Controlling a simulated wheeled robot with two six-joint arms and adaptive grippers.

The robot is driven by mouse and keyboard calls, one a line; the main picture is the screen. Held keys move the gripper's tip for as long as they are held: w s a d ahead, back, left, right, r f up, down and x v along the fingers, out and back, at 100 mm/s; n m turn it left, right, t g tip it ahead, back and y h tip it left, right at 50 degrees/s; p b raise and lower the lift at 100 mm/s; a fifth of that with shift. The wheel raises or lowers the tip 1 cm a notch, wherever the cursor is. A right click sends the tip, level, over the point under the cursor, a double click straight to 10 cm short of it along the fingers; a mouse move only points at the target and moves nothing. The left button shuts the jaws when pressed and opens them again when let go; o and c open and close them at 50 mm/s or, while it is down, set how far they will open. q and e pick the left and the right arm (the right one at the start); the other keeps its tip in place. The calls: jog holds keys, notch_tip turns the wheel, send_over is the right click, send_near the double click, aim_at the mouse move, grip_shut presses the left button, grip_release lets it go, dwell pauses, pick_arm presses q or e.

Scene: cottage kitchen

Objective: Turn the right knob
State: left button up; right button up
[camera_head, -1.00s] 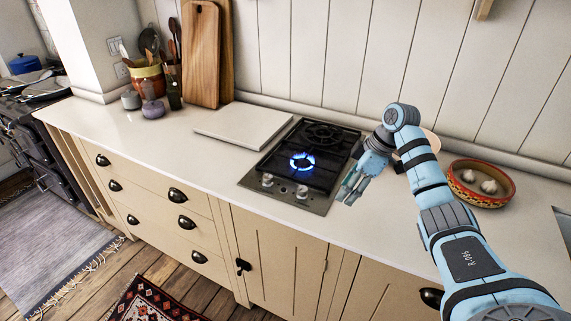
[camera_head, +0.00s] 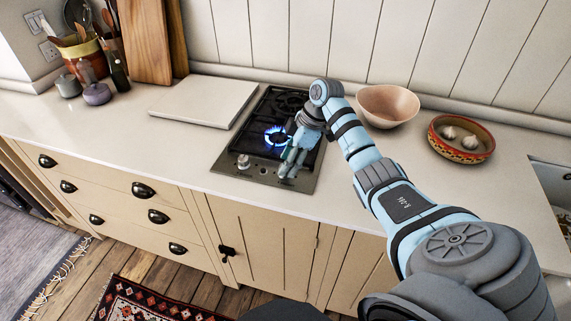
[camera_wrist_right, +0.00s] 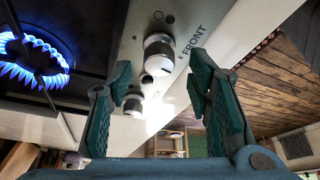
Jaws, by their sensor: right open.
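The black hob (camera_head: 232,171) has a steel front strip and a lit blue flame (camera_head: 277,134) on its front burner. The left knob (camera_head: 243,161) shows in the head view and, smaller, in the right wrist view (camera_wrist_right: 133,101). The right knob (camera_wrist_right: 159,56) is a silver cylinder beside the printed word FRONT; my gripper hides it in the head view. My right gripper (camera_head: 289,172) is over the right of the front strip. My left gripper is out of view.
A white board (camera_head: 203,101) lies left of the hob. A pink bowl (camera_head: 388,105) and a patterned bowl (camera_head: 461,139) stand to the right. Clear worktop (camera_head: 350,205) lies right of the hob. The flame is close to my right gripper.

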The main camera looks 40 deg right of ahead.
jog(key=shift+w+a+f, duration=0.2)
jog(key=shift+w+f, duration=0.3)
jog(key=shift+f, duration=0.35)
jog(key=shift+s+r, duration=0.2)
jog(key=shift+s, duration=0.2)
jog(key=shift+c, duration=1.1)
jog(key=c, duration=0.4)
grip_shut()
jog(key=shift+a, duration=0.1)
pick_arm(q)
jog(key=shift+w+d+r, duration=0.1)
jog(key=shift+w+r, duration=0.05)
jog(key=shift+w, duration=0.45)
